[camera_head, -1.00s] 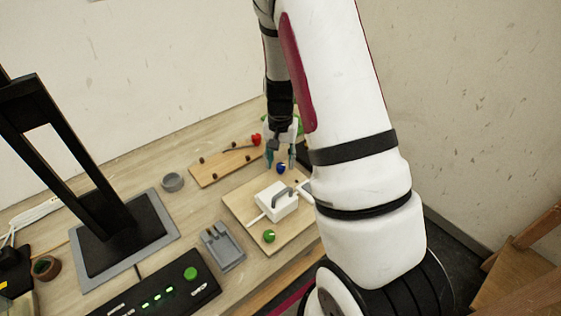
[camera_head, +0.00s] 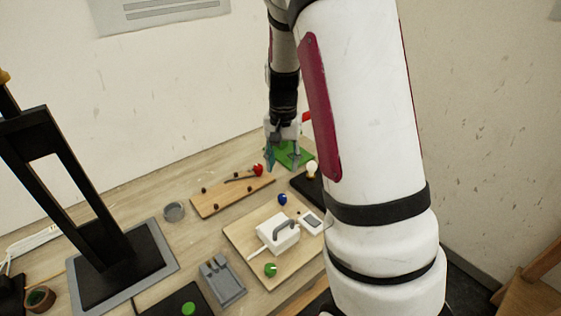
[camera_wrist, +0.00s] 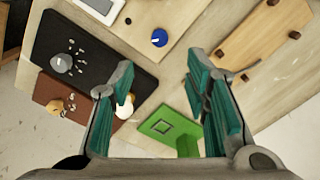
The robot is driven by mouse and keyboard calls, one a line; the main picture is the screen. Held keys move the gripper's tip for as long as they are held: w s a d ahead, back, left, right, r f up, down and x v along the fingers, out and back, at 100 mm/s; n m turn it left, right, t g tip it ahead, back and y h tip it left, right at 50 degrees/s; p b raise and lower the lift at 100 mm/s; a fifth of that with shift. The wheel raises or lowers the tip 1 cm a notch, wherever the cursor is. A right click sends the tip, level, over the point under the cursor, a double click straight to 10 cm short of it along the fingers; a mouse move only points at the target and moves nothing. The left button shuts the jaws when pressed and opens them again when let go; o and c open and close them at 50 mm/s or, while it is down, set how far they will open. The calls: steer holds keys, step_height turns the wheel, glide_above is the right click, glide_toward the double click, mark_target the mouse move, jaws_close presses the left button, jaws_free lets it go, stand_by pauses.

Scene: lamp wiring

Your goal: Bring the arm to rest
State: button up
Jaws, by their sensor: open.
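My gripper (camera_head: 284,160) is open and empty, pointing down above the far part of the wooden table (camera_head: 150,175). The green tray also shows behind the gripper in the head view (camera_head: 296,152). A white bulb (camera_wrist: 124,108) shows beside the left finger in the wrist view, partly hidden by it.
A wooden board (camera_head: 245,235) carries a white box (camera_head: 277,233), a blue knob (camera_head: 283,199) and a green knob (camera_head: 270,269).

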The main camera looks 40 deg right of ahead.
steer(key=s+a+r+n+t, duration=0.2)
steer(key=s+a+r+n, duration=0.1)
steer(key=s+a+r, duration=0.5)
steer(key=s+a+r+n+t, duration=0.2)
steer(key=s+a+r+n, duration=0.2)
steer(key=a+r, duration=0.45)
steer(key=s+a+r+n+t, duration=0.1)
steer(key=s+r+n, duration=0.2)
steer(key=s, duration=0.4)
steer(key=shift+s+a+r+t, duration=0.2)
steer(key=shift+s+r+t, duration=0.1)
steer(key=shift+s, duration=0.05)
stand_by(0.5)
